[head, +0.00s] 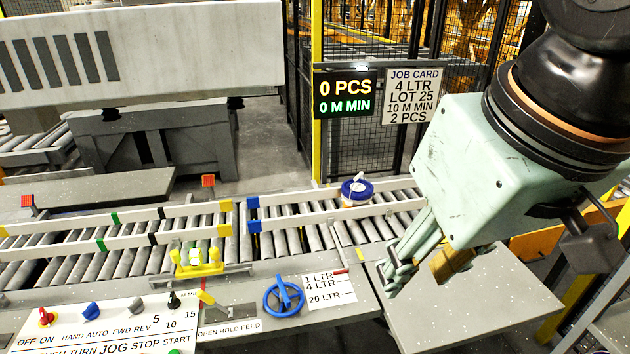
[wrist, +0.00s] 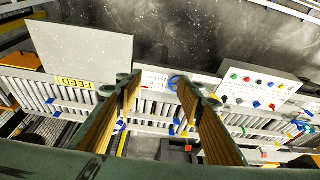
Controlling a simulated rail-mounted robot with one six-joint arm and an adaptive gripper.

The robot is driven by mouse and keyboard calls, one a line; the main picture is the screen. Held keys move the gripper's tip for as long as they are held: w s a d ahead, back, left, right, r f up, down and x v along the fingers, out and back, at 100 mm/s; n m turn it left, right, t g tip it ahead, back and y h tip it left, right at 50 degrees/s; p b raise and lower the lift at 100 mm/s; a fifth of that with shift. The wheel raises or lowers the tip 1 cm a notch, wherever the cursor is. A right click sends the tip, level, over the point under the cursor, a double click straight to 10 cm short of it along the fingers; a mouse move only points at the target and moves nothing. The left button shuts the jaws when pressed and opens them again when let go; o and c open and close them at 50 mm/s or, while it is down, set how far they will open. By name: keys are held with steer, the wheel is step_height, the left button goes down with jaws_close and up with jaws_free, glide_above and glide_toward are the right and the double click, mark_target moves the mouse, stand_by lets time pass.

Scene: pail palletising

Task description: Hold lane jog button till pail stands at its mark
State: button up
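A white pail with a blue lid (head: 357,189) stands on the roller lane (head: 290,222), between the guide rails, at the right of the head view. The control panel (head: 60,327) is at the lower left, with the word JOG printed on its lower row; the jog button itself is cut off there. In the wrist view the panel (wrist: 258,84) shows several coloured buttons, too small to tell which is jog. My gripper (head: 420,272) is open and empty, above the grey table right of the panel. Its two fingers stand apart in the wrist view (wrist: 158,84). I cannot make out the pail's mark.
A blue handwheel (head: 284,297) and a size label (head: 329,288) lie between panel and gripper. A yellow clamp-like fixture (head: 197,265) stands at the lane's near edge. The display (head: 345,95) reads 0 PCS, 0 M MIN; the job card (head: 411,96) reads 4 LTR, 2 PCS.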

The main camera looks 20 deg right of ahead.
jaws_close()
stand_by(1.3)
